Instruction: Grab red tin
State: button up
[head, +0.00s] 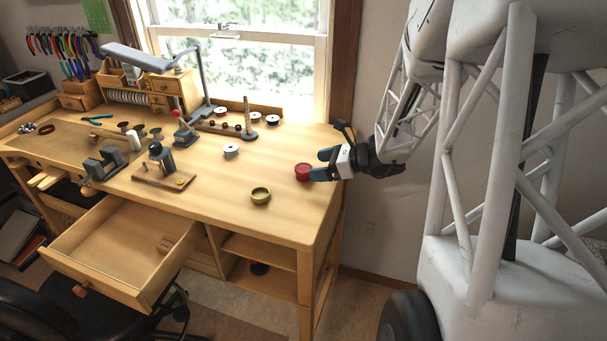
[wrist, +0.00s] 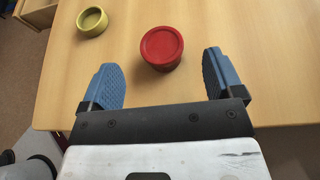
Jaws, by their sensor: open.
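The red tin (head: 303,171) is a short round tin standing upright near the right end of the wooden workbench. In the wrist view the red tin (wrist: 162,47) lies ahead of and between the two blue finger pads. My gripper (head: 319,164) is open and comes in from the right, close to the tin. In the wrist view my gripper (wrist: 166,76) has its fingers wide apart, with clear bench showing on both sides of the tin. I see no finger touching it. In the head view the near finger overlaps the tin's right edge.
An open yellow-green tin (head: 261,195) stands left of the red tin, also in the wrist view (wrist: 92,22). A white-grey round tin (head: 231,150) sits further back. Tools and a lamp (head: 150,62) crowd the left. An open drawer (head: 120,245) juts from the front.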

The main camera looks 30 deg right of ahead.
aim_at(304, 168)
jog(key=shift+w+a+f, duration=0.1)
jog(key=shift+w+a, duration=0.1)
dwell(0.3)
jog(key=shift+x, duration=2.55)
jog(key=shift+c, duration=0.5)
jog(key=c, duration=0.9)
